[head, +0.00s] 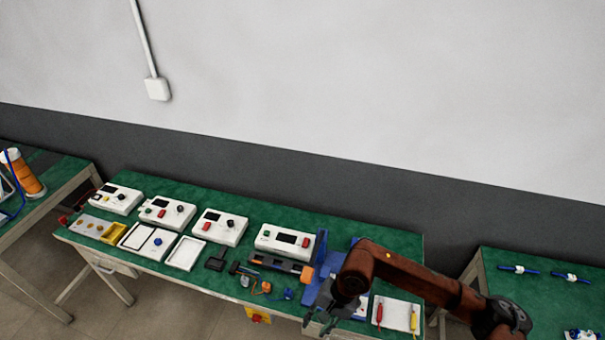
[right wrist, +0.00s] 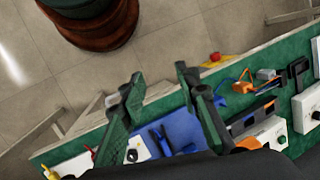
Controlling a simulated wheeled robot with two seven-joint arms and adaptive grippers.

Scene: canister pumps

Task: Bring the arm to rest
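My right arm (head: 412,277), reddish brown, reaches in from the lower right over the right part of the green-topped table (head: 385,240). My right gripper (head: 322,322) hangs near the table's front edge, in front of a blue stand (head: 322,275). In the right wrist view my right gripper (right wrist: 160,76) shows two dark green fingers spread apart with nothing between them. The blue stand (right wrist: 180,130) shows below and between the fingers there. My left arm and gripper are in neither view.
White control boxes (head: 285,240) line the table's back. Trays (head: 185,253), small orange and blue parts and a white pad with red and yellow tools (head: 397,315) lie in front. Side tables stand left (head: 60,178) and right (head: 500,290). Tiled floor (right wrist: 205,35) is open in front.

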